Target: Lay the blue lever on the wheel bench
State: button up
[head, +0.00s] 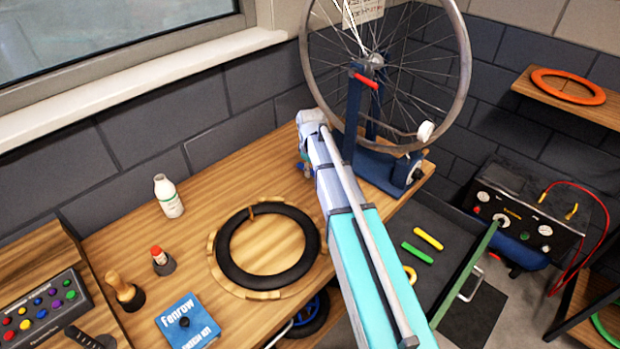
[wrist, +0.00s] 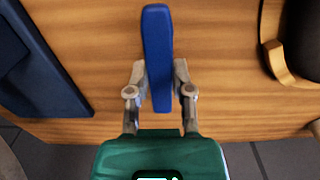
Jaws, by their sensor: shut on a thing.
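The blue lever (wrist: 157,40) is between the two fingers of my gripper (wrist: 160,76) in the wrist view. My gripper is shut on it, and the lever points away from my palm. Below it is the bare wood of the wheel bench (wrist: 232,60); I cannot tell whether the lever touches it. In the head view my arm hides most of the gripper and lever, left of the wheel stand. The wheel bench (head: 125,238) runs along the wall there.
The blue wheel stand (head: 352,125) holds a bicycle wheel (head: 304,48) right of my gripper. A black tyre on a round wooden holder (head: 214,262) lies to the left. A white bottle (head: 168,196) stands farther left. An open drawer (head: 440,225) holds yellow and green levers.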

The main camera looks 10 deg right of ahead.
aim_at(310, 182)
jog(key=shift+w+f+b, duration=0.4)
jog(key=shift+f+b, duration=0.2)
jog(key=shift+f, duration=0.1)
jog(key=shift+f+b, duration=1.2)
jog(key=shift+s+f, duration=0.1)
jog(key=o, duration=0.8)
notch_tip(310, 182, up, 12)
jog(key=p, duration=1.2)
